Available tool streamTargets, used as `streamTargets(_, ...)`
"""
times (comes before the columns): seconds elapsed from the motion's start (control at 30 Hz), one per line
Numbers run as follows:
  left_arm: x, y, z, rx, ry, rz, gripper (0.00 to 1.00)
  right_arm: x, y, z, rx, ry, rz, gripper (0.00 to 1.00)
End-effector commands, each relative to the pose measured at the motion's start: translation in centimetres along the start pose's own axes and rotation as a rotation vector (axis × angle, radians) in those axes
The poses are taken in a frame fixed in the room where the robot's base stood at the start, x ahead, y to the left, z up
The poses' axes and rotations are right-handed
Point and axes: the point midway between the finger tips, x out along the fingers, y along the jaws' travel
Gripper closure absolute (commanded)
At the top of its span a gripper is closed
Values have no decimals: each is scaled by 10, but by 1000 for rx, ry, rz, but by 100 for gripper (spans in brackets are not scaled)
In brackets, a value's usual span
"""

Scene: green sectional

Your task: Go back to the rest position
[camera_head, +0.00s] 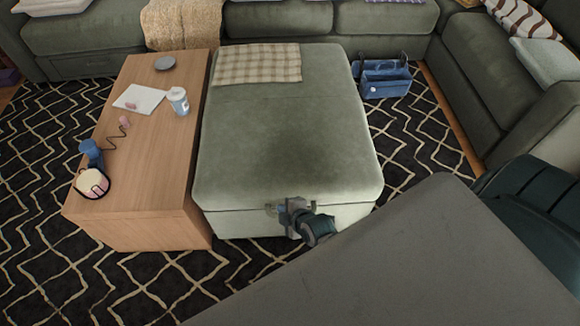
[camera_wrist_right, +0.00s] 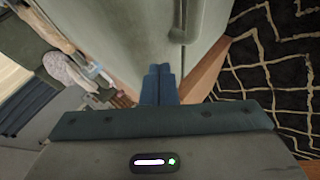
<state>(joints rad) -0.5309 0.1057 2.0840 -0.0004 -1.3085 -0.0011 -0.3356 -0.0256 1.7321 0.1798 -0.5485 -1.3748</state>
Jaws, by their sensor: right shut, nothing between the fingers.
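My right gripper (camera_head: 272,209) is at the front face of the green ottoman (camera_head: 290,140), low in the middle of the head view. I cannot tell whether it touches the ottoman. In the right wrist view its two blue fingers (camera_wrist_right: 160,70) are together, with nothing between them. My left gripper is not in view.
A wooden table (camera_head: 150,170) stands left of the ottoman with a cup (camera_head: 178,101), paper (camera_head: 138,99), a grey disc (camera_head: 165,62) and blue headphones (camera_head: 91,152). A checked cloth (camera_head: 258,64) lies on the ottoman. A blue bag (camera_head: 386,78) sits on the patterned rug (camera_head: 420,130) near the sectional (camera_head: 480,80).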

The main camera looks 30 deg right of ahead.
Motion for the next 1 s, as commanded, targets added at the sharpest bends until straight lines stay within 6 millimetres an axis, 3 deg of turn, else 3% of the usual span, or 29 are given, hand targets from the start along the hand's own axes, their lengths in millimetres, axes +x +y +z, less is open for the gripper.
streamTargets(0.1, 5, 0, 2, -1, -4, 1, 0, -23, -2, 0, -1, 0, 0, 100)
streamTargets(0.3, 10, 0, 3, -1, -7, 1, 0, -41, -3, 0, -1, 0, 0, 100)
streamTargets(0.67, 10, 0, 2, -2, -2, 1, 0, -42, -8, 3, 21, -8, -13, 100)
streamTargets(0.77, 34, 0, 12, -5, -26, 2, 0, -36, -28, 16, 101, -40, -60, 100)
streamTargets(0.83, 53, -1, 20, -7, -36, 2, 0, -31, -52, 32, 197, -82, -109, 100)
streamTargets(1.0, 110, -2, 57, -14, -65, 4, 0, -30, -129, 85, 497, -247, -234, 100)
